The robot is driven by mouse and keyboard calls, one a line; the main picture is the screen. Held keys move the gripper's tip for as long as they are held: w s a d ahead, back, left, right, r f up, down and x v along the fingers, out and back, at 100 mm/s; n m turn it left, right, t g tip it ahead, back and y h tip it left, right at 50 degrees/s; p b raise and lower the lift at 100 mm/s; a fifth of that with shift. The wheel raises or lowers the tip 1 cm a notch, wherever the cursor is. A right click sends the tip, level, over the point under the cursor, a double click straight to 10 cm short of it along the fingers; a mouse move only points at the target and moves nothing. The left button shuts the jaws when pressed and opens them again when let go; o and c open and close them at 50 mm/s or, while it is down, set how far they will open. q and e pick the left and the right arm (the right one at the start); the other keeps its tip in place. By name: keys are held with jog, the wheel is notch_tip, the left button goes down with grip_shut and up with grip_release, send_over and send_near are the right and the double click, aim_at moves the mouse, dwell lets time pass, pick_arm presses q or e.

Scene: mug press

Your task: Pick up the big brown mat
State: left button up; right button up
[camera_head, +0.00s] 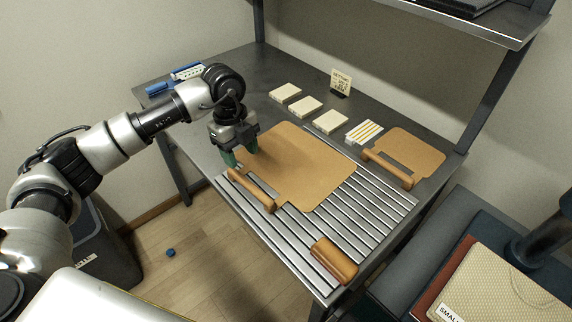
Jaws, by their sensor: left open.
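The big brown mat (306,166) lies flat on the table, partly over a slatted metal rack. A wooden handle bar (252,190) runs along its front-left edge, beside a cut-out slot. My left gripper (238,156) is open, with green fingertips pointing down over the mat's left edge, behind the handle. The fingers look empty; whether they touch the mat I cannot tell. My right gripper does not show.
A smaller brown mat (413,149) with a handle lies at the right. Several pale blocks (306,106) and a small sign (341,82) stand behind. The slatted rack (375,205) carries a loose wooden piece (334,260). A shelf (480,24) overhangs the back right.

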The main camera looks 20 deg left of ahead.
aim_at(250, 183)
pick_arm(q)
jog(key=f, duration=0.4)
jog(key=shift+s+d+f, duration=0.15)
jog(key=shift+s+d, duration=0.05)
jog(key=shift+d, duration=0.2)
jog(key=f, duration=0.1)
jog(key=f+p, duration=0.1)
jog(key=s+d+f, duration=0.1)
jog(key=f, duration=0.1)
jog(key=shift+d+f, duration=0.1)
jog(key=shift+f, duration=0.4)
jog(key=c, duration=0.9)
grip_shut()
jog(key=shift+r, duration=0.1)
